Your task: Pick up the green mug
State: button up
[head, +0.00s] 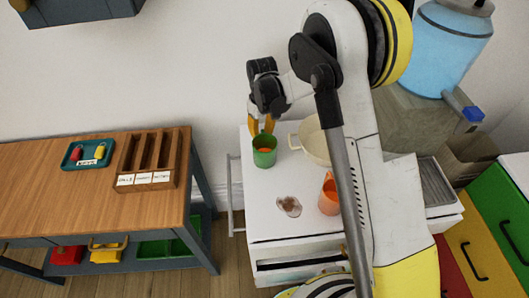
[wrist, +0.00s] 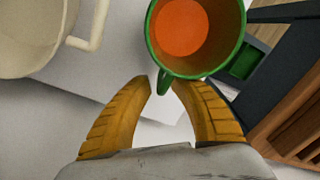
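The green mug (head: 265,158) stands upright near the left edge of the white cabinet top, with an orange inside. In the wrist view the green mug (wrist: 211,62) is seen from above, its handle toward me. My gripper (head: 262,125) is just above and behind the mug in the head view. In the wrist view my gripper (wrist: 168,84) has its two yellow fingers apart, with the mug's handle in the gap between the tips. Whether a finger touches the mug is not clear.
A cream pot (head: 315,140) with handles stands right of the mug. An orange mug (head: 329,197) and a brown stain-like patch (head: 289,206) are toward the cabinet's front. A wooden table (head: 90,205) with a slotted organizer (head: 150,160) and teal tray (head: 88,153) stands left, across a gap.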

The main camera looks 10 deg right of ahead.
grip_shut()
jog(key=shift+r, duration=0.1)
